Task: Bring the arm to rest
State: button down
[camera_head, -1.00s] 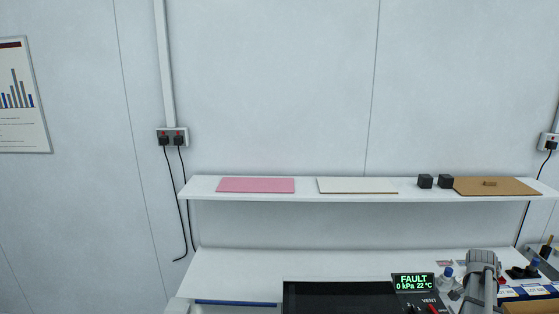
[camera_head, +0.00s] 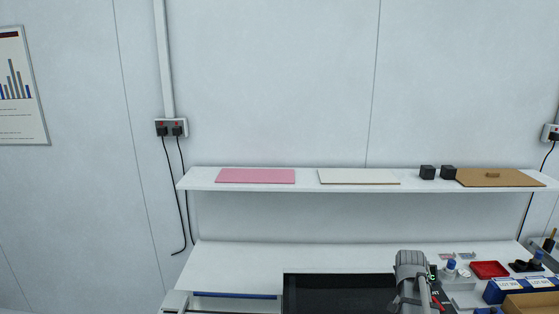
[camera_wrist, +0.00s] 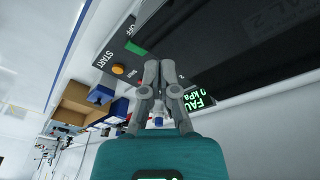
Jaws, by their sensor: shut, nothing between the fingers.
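My gripper (camera_wrist: 160,68) shows in the wrist view with its two grey fingers together at the tips, shut and empty. It hangs in front of the dark test handler (camera_wrist: 235,45), whose panel carries a START label, an orange button and a green display. In the head view, part of my arm (camera_head: 411,272) stands at the right end of the handler's black top (camera_head: 335,292) and covers most of the display. The gripper fingers cannot be made out in the head view.
A white shelf (camera_head: 310,188) on the wall holds a pink sheet (camera_head: 255,176), a white sheet (camera_head: 358,176), two black blocks and a brown board (camera_head: 500,178). A red tray (camera_head: 490,269), blue boxes (camera_head: 507,291) and a cardboard box (camera_head: 530,304) crowd the bench's right side.

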jog(key=s+a+f+n+b, duration=0.1)
jog(key=s+a+f+n, duration=0.1)
jog(key=a, duration=0.6)
jog(key=s+a+f+n+y+b, duration=0.1)
jog(key=s+a+f+n+b, duration=0.1)
jog(key=a, duration=0.7)
jog(key=s+a+f+n+y+b, duration=0.1)
jog(key=s+a+n, duration=0.3)
jog(key=a, duration=0.5)
jog(key=shift+f+n+g+b, duration=0.45)
jog(key=shift+n+b, duration=0.1)
jog(key=shift+n, duration=0.35)
jog(key=c, duration=0.6)
grip_release()
jog(key=shift+s, duration=0.1)
